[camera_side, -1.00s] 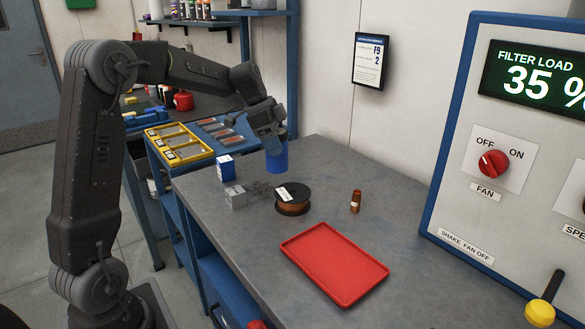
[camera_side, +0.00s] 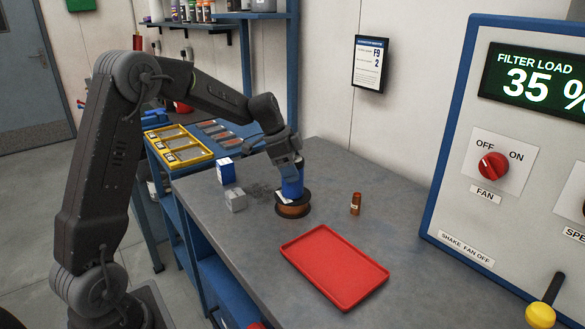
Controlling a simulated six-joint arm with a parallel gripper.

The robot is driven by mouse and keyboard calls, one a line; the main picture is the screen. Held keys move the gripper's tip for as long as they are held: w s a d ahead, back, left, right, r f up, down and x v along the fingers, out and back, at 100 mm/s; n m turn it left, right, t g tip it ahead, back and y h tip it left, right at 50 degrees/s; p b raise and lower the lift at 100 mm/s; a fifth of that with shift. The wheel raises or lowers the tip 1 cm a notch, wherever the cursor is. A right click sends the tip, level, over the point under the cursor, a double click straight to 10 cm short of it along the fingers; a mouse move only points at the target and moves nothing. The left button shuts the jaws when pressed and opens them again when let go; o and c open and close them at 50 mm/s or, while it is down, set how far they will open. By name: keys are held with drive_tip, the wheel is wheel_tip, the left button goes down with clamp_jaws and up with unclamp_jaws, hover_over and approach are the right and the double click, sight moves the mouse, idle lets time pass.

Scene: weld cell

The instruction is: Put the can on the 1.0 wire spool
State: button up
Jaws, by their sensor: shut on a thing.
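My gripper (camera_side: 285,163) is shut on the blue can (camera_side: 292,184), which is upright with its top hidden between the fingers. The can is at the wire spool (camera_side: 293,208), a black-rimmed spool with copper-coloured wire and a white label. The can's lower end overlaps the spool's top in the picture. I cannot tell whether it rests on the spool or is just above it. The label is partly covered and its text is too small to read.
A red tray (camera_side: 335,262) lies in front. A grey block (camera_side: 235,199) and a blue-and-white box (camera_side: 225,171) stand to the left. The bench's right back part is clear.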

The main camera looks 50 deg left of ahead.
drive_tip(key=o, duration=1.2)
drive_tip(key=shift+f, duration=0.1)
drive_tip(key=shift+c, duration=0.2)
drive_tip(key=v, duration=1.1)
drive_tip(key=s+d+r+n+y, duration=0.1)
drive_tip(key=s+d+r+n, duration=0.15)
drive_tip(key=s+d, duration=0.35)
drive_tip(key=s+d+f+n+t+y, duration=0.1)
drive_tip(key=s+d+f+n, duration=0.1)
drive_tip(key=s+d, duration=0.4)
drive_tip(key=s+d+f+n+t+y, duration=0.1)
drive_tip(key=s+d+f+n, duration=0.2)
drive_tip(key=s, duration=0.9)
drive_tip(key=shift+s+d+n, duration=0.35)
drive_tip(key=shift+d+n, duration=0.4)
drive_tip(key=shift+d, duration=0.95)
